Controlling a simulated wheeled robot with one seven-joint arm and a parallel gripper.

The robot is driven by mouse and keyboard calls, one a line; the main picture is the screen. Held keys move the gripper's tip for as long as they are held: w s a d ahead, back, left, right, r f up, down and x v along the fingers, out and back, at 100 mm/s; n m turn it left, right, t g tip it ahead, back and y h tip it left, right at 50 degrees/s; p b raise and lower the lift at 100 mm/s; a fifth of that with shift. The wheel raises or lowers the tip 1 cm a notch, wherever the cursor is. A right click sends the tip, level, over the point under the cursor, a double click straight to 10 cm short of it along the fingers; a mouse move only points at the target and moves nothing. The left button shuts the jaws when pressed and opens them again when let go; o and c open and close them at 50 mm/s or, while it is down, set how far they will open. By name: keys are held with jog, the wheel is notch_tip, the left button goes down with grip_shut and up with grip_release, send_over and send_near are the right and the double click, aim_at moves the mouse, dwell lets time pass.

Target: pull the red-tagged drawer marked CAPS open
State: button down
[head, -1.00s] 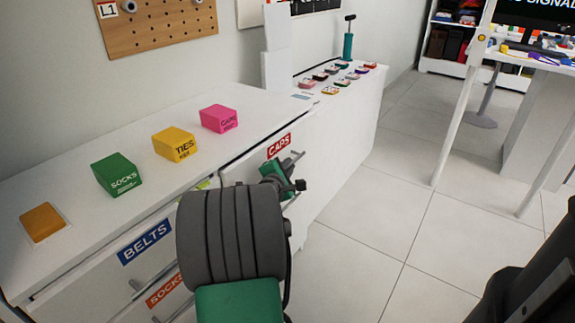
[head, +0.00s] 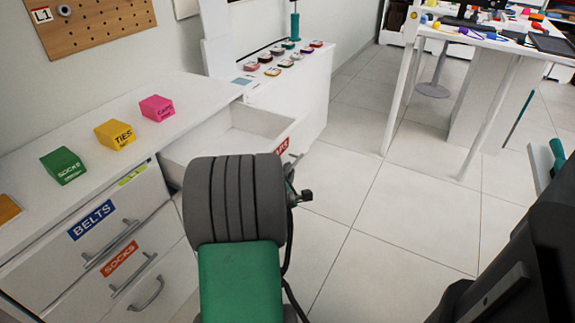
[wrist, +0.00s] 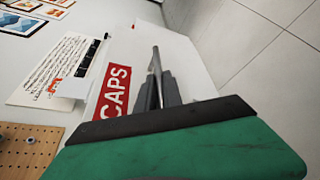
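The CAPS drawer (head: 262,121) stands pulled out of the white cabinet in the head view, and the part of its inside that shows looks empty. Its red tag (head: 281,146) is partly hidden behind my arm. In the wrist view the red CAPS tag (wrist: 113,92) lies just left of the drawer's grey bar handle (wrist: 155,62). My gripper (wrist: 158,80) has its two dark fingers on either side of the handle, closed on it.
Drawers tagged BELTS (head: 91,219) and SOCKS (head: 119,258) are shut at the left. Green, yellow and pink boxes (head: 157,108) stand on the cabinet top. A white table (head: 470,40) stands at the back right. The tiled floor (head: 385,215) right of the drawer is clear.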

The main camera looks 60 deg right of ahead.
jog(key=shift+s+a+f, duration=0.1)
jog(key=shift+s, duration=0.6)
jog(key=c, duration=1.5)
grip_release()
jog(key=shift+s, duration=0.1)
jog(key=p+v, duration=0.1)
jog(key=v, duration=0.6)
jog(key=shift+a, duration=0.35)
jog(key=shift+s, duration=0.1)
